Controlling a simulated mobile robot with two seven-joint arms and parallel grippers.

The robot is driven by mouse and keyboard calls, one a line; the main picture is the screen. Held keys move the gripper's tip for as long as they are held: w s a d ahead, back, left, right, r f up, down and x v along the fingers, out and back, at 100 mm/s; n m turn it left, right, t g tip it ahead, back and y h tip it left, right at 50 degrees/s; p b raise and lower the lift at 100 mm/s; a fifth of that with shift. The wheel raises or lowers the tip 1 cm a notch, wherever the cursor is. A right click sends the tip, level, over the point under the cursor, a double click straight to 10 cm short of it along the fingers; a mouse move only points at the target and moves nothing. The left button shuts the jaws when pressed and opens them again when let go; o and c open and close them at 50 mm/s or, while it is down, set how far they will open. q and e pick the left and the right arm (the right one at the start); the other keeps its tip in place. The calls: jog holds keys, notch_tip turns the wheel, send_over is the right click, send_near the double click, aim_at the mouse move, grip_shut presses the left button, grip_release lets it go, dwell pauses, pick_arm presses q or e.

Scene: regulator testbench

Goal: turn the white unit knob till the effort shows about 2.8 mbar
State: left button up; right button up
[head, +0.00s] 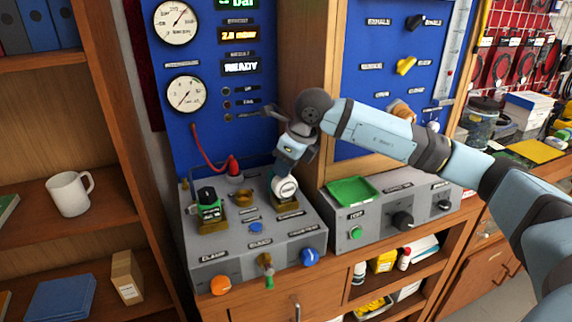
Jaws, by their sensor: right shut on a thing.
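The white unit knob (285,188) sits on a brass-coloured base at the right of the grey bench unit. My right gripper (284,174) reaches down onto it from above and is shut on it; the fingertips are partly hidden. The effort display (238,35) on the blue panel shows yellow digits that look like 2.8 mbar, small and a little blurred. The result display (240,67) below it reads READY. My left gripper is not in view.
A green unit with a black knob (208,197) stands at the left of the bench unit (250,240). A red hose (205,150) runs nearby. An orange knob (221,285) and a blue knob (309,257) are in front. A grey box with a green tray (352,190) stands at right.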

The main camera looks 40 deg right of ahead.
jog(key=o, duration=0.8)
jog(key=shift+o, duration=0.7)
jog(key=shift+s+d+r, duration=0.1)
jog(key=shift+r, duration=0.2)
jog(key=v, duration=1.3)
jog(key=shift+r, duration=0.1)
